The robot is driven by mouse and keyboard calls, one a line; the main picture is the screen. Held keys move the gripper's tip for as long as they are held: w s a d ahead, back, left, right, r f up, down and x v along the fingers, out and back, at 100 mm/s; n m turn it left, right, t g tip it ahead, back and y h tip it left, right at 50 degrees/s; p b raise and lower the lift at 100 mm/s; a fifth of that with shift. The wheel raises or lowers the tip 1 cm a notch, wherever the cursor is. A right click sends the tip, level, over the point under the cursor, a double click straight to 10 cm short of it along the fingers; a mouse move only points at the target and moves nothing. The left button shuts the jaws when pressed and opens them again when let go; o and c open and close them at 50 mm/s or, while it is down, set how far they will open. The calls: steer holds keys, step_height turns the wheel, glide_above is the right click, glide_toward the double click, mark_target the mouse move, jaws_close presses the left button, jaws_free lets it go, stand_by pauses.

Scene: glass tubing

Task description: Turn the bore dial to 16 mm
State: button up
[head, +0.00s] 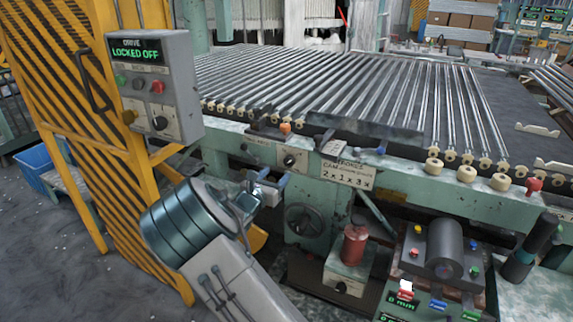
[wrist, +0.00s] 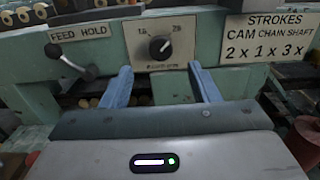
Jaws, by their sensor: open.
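A small black dial (wrist: 160,47) sits on a pale plate (wrist: 180,32) on the front of the green machine. The plate's numbers and lower label are too small to read surely. A light pointer mark shows on the knob's right side, seemingly towards the upper right. The dial also shows in the head view (head: 290,160). My gripper (wrist: 160,72) is open and empty, its blue fingers apart, pointing at the panel just below the dial. In the head view my gripper (head: 274,180) is near the machine's front, below and left of the dial.
A feed hold lever (wrist: 88,72) juts out left of the dial. A strokes sign (wrist: 268,36) is on the right. Below are a dark handwheel (head: 303,219) and a red cylinder (head: 355,244). A yellow guard with a control box (head: 180,75) reading "LOCKED OFF" stands left.

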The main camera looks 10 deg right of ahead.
mark_target(288, 162)
steer(key=x, duration=0.8)
steer(key=shift+w+d, duration=0.25)
steer(key=shift+w, duration=0.05)
steer(key=c, duration=1)
